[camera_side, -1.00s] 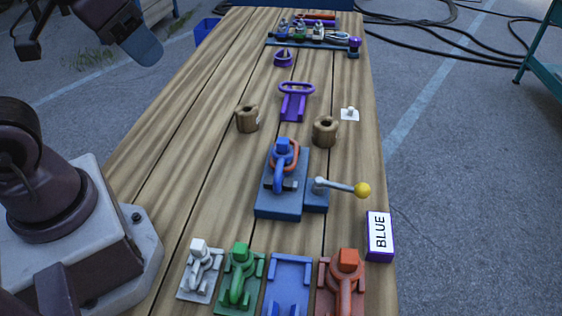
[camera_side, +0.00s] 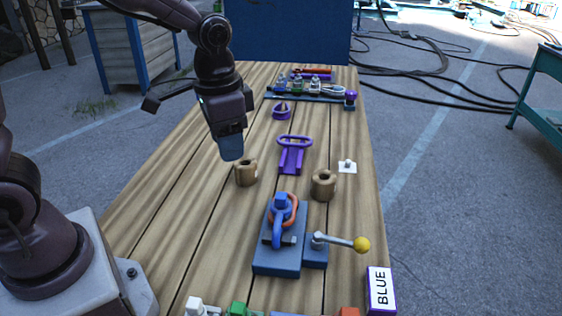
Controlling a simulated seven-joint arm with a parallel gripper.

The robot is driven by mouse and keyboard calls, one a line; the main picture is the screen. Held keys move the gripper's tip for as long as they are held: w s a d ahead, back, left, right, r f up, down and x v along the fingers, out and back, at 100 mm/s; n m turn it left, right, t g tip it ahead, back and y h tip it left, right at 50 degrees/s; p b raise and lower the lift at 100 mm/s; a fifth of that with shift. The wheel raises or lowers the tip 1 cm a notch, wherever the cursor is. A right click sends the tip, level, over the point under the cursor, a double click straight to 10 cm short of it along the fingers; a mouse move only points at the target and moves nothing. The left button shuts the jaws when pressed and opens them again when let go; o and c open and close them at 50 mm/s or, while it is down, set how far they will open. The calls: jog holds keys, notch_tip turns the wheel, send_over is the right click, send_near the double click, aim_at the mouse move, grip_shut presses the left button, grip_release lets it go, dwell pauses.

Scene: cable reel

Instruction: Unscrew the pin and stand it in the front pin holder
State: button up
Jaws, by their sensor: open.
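My gripper (camera_side: 231,148) hangs over the left part of the table, beside and behind the left wooden holder; its blue fingers point down, with nothing visible in them. A blue shackle (camera_side: 277,235) stands on a blue block (camera_side: 278,265), with an orange ring (camera_side: 293,210) around its upper part. A dark bar (camera_side: 288,240), perhaps the pin, shows low at the shackle; its thread is too small to see. Two round brown holders with a hole on top stand behind the block, one left (camera_side: 246,173) and one right (camera_side: 323,186). I cannot tell which is the front pin holder.
A lever with a yellow knob (camera_side: 361,244) sticks out right of the block. A purple fork-shaped stand (camera_side: 292,156) and a small white piece (camera_side: 347,166) lie behind. A BLUE sign (camera_side: 380,289) stands at the right edge. The table's left side is clear.

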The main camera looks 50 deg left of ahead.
jog(key=w+f+m, duration=0.1)
jog(key=w+f, duration=0.1)
jog(key=w, duration=0.1)
jog(key=w+d+f+m, duration=0.1)
jog(key=w+f+m, duration=0.1)
jog(key=w+f, duration=0.1)
jog(key=w+f+m, duration=0.2)
jog(key=w+f, duration=0.1)
jog(key=shift+w+d+f+g, duration=0.1)
jog(key=shift+w+d+g, duration=0.1)
jog(key=shift+w+g, duration=0.2)
jog(key=shift+w+m, duration=0.15)
jog(key=shift+m, duration=0.35)
jog(key=shift+f, duration=0.25)
notch_tip(320, 180, down, 3)
jog(key=shift+f, duration=0.1)
jog(key=m, duration=0.4)
jog(key=shift+m, duration=0.4)
jog(key=m, duration=0.4)
jog(key=shift+a, duration=0.1)
jog(key=m, duration=0.8)
jog(key=shift+m, duration=0.4)
jog(key=m, duration=1.4)
jog(key=shift+m, duration=2)
